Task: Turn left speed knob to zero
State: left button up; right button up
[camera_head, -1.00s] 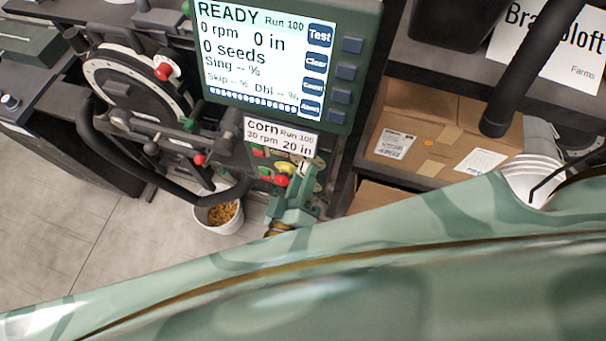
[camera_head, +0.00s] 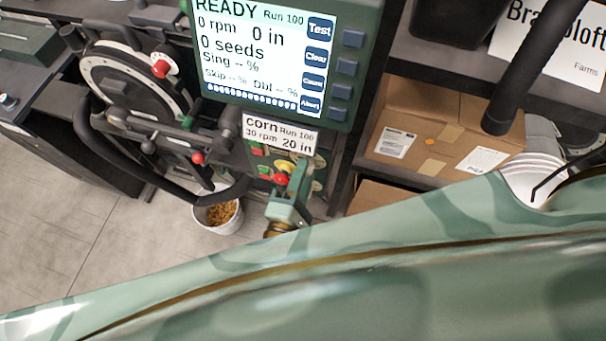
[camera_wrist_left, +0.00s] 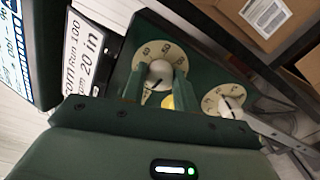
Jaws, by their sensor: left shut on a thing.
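My left gripper (camera_head: 298,176) is at the small green control panel below the monitor, and it also shows in the left wrist view (camera_wrist_left: 157,88). Its fingers are shut on a pale round knob (camera_wrist_left: 160,72). This knob sits on a cream numbered dial (camera_wrist_left: 172,54), the left one of two in the wrist view. A dark pointer line shows on its lower left side; the number it points to is hard to read. A second knob (camera_wrist_left: 230,107) on its own dial stands free to the right. My right gripper is not in view.
The monitor (camera_head: 270,50) reads READY, 0 rpm; a label (camera_head: 280,134) below reads corn, 30 rpm, 20 in. A red button (camera_head: 281,179) is close beside the gripper. A seed bucket (camera_head: 219,212), a black-framed wheel (camera_head: 135,85) and boxes (camera_head: 440,130) stand around.

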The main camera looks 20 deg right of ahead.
pick_arm(q)
jog(key=shift+n+b, duration=1.25)
jog(key=shift+n, duration=2.95)
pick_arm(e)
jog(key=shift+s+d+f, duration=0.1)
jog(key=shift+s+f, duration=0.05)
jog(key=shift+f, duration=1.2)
pick_arm(q)
jog(key=o, duration=1)
jog(key=shift+c, duration=0.2)
